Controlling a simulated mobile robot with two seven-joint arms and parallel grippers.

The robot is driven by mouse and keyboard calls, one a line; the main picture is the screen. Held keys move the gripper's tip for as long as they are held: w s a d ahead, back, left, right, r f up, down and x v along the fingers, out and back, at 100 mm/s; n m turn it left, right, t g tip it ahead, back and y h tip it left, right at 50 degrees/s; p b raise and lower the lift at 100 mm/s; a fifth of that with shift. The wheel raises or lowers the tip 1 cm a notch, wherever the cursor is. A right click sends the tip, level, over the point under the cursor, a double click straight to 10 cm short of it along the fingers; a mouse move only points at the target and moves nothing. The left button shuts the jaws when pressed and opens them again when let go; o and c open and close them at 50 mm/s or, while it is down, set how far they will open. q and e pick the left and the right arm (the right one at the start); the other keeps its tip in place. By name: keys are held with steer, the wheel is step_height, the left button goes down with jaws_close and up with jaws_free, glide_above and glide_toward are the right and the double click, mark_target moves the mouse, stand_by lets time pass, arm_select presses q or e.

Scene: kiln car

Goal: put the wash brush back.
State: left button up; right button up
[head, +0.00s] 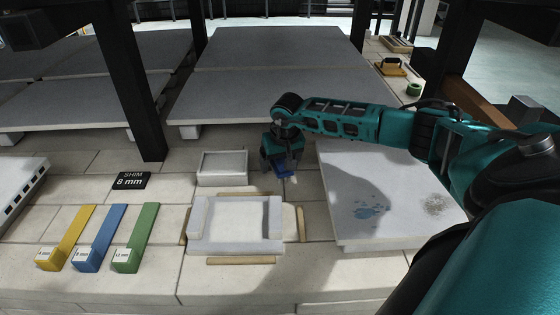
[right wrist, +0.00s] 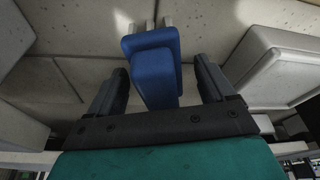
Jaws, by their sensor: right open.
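A blue thing with a pale end, which I take for the wash brush (right wrist: 151,65), sits between the fingers of my right gripper (right wrist: 160,88) in the right wrist view. Gaps show between it and both fingers, so the jaws are open around it. In the head view my right gripper (head: 281,163) points down by the left edge of a white slab. My left gripper is not in view.
A small pale tray (head: 222,181) stands left of my right gripper. A white block frame (head: 194,218) with wooden strips around it lies in front. The white slab (head: 345,235) carries blue splashes. Yellow, blue and green shims (head: 98,238) lie at left. Dark posts (head: 130,85) rise behind.

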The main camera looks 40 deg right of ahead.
steer(key=shift+s+r+p, duration=0.15)
steer(key=shift+r+p, duration=0.45)
steer(key=shift+p, duration=0.05)
steer(key=shift+s+a+r+p, duration=0.1)
steer(key=shift+r+p, duration=0.35)
steer(key=shift+r, duration=0.05)
steer(key=shift+s+r+p, duration=0.15)
steer(key=shift+r+p, duration=0.3)
steer(key=shift+s+a+r+p, duration=0.15)
steer(key=shift+r+p, duration=0.45)
steer(key=shift+r, duration=0.05)
steer(key=shift+s+r+p, duration=0.2)
steer(key=shift+r+p, duration=0.4)
steer(key=shift+r, duration=0.05)
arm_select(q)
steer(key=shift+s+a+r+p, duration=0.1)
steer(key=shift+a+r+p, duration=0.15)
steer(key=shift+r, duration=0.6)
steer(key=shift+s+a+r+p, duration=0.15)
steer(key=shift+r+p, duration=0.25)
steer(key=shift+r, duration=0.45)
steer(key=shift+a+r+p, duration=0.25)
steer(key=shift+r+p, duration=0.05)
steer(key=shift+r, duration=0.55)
arm_select(e)
steer(key=shift+v, duration=1.05)
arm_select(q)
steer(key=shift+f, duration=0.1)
